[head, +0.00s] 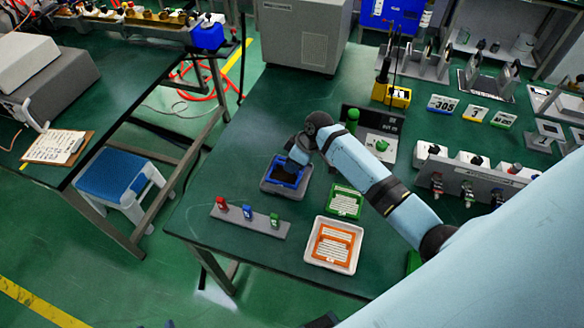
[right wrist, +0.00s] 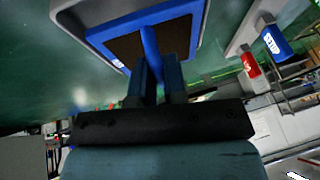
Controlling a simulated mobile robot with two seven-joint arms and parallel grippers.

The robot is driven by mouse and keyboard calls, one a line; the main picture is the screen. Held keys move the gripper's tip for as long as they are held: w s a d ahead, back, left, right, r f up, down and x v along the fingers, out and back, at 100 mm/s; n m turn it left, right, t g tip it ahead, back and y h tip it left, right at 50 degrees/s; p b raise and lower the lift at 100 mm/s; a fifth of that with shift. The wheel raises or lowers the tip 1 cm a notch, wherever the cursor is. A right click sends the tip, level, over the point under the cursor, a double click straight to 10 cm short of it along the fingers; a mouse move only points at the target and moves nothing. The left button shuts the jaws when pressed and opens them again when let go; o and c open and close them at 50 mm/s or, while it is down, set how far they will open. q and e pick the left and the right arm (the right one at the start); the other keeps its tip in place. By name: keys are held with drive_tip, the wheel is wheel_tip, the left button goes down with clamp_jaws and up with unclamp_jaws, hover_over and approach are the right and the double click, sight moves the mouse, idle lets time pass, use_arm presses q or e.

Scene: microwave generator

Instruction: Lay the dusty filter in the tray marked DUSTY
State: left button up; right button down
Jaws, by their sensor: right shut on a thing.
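A blue-framed filter (head: 278,181) with a dark brown middle sits at a grey tray (head: 266,187) on the green bench. In the right wrist view the filter (right wrist: 118,45) has a blue bar across it, and the tray's grey rim (right wrist: 68,15) shows around it. My right gripper (head: 295,163) is over the filter, its fingers (right wrist: 158,75) shut on the blue bar. I cannot tell whether the filter rests on the tray or is slightly raised. No DUSTY marking is readable.
A white tray (head: 313,259) with an orange-framed panel and a green-framed panel (head: 344,201) lie right of the grey tray. A grey strip (head: 240,219) with red, blue and green pieces is near the bench edge. Bench behind the grey tray is clear.

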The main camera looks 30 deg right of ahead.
drive_tip(key=shift+f, duration=1.1)
drive_tip(key=shift+f, duration=0.15)
drive_tip(key=c, duration=1.2)
unclamp_jaws()
drive_tip(key=v, duration=1.2)
